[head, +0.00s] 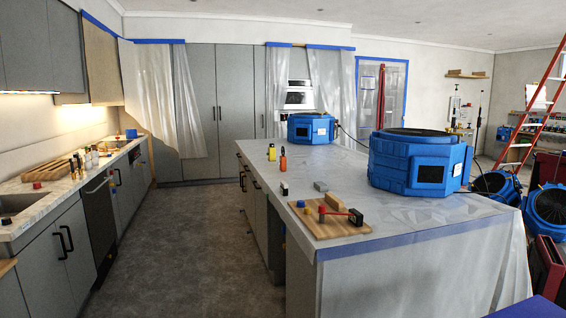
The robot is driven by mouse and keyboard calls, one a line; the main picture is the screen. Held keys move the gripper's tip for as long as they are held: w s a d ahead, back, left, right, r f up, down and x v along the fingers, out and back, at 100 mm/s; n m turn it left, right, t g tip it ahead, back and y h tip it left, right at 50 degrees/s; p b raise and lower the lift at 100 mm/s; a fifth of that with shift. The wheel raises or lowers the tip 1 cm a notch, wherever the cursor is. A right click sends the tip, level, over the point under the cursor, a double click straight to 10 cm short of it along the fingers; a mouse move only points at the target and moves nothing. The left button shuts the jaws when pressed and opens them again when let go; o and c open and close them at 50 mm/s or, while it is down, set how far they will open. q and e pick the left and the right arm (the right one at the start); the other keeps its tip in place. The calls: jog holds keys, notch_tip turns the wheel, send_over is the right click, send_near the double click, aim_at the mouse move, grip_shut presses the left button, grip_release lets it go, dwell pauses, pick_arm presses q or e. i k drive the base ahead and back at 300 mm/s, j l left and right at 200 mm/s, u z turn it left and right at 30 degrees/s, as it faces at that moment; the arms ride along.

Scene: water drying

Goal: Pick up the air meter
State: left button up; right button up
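I cannot tell for sure which item is the air meter. On the plastic-covered island (300,253) stands a small upright orange item (283,163) with a dark top, and a yellow item (272,154) is just behind it. Nearer stands a small dark item with a pale face (284,188), and a grey block (321,186) lies to its right. A wooden board (338,232) at the near corner bears several small blocks and a red-and-black item (355,216). Neither of my grippers shows in the head view.
A large blue air mover (412,165) and a smaller one (310,128) stand on the island. The left counter (35,208) holds bottles and boards. The floor aisle (175,240) is clear. More blue fans (547,207) and a red ladder (535,110) stand at right.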

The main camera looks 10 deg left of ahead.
aim_at(282, 158)
jog(key=i+j, duration=0.45)
jog(key=i, duration=0.3)
jog(key=i+j, duration=0.5)
jog(key=i, duration=0.25)
jog(key=i+j+z, duration=0.1)
jog(key=i+j, duration=0.35)
jog(key=i, duration=0.3)
jog(key=i+j, duration=0.55)
jog(key=i, duration=0.2)
jog(key=i+j+z, duration=0.1)
jog(key=i+j, duration=0.4)
jog(key=i, duration=0.2)
